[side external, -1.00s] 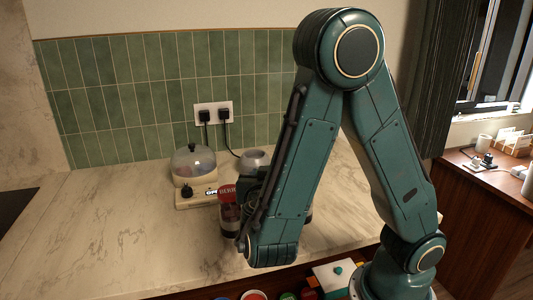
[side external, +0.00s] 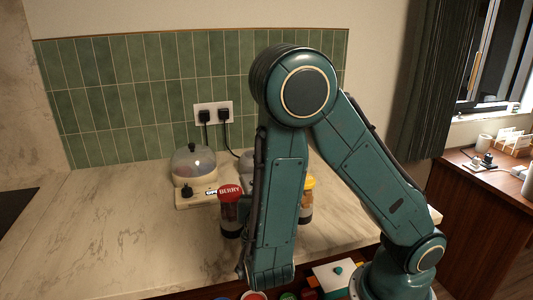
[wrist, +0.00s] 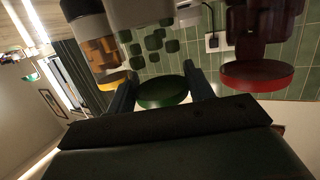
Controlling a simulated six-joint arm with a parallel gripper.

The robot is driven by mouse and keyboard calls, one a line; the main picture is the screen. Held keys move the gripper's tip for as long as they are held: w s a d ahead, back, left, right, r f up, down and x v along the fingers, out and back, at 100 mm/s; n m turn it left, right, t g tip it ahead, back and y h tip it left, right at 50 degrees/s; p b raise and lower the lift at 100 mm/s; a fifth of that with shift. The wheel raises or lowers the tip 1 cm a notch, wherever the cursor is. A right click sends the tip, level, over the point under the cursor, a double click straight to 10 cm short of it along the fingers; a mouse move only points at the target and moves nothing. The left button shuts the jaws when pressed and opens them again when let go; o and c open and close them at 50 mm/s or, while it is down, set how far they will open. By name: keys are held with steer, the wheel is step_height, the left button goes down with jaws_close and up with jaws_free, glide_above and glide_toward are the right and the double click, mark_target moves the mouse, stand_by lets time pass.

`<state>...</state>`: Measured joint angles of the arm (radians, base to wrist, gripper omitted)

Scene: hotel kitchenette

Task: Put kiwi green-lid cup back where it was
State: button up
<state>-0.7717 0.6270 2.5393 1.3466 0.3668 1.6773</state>
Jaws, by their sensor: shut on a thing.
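The kiwi cup shows in the wrist view with its green lid (wrist: 163,93) between my fingers and green chunks (wrist: 152,42) in its body beyond. My gripper (wrist: 160,88) is shut on it. In the side view my arm hides both the gripper and this cup. A red-lid cup labelled BERRY (side external: 230,212) stands upright on the counter, left of my arm; its red lid (wrist: 257,76) is right of my gripper in the wrist view. A yellow-lid cup (side external: 307,200) is partly hidden right of my arm; it also shows in the wrist view (wrist: 103,50).
A domed appliance (side external: 195,165) stands at the back of the marble counter (side external: 120,225), near two plugs (side external: 213,114) in the tiled wall. Coloured items (side external: 253,295) and a white box (side external: 333,277) sit below the front edge. The counter's left part is clear.

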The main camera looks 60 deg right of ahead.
steer(key=shift+f, duration=0.1)
stand_by(0.3)
steer(key=o, duration=1.3)
steer(key=shift+f, duration=0.1)
steer(key=shift+v, duration=3.75)
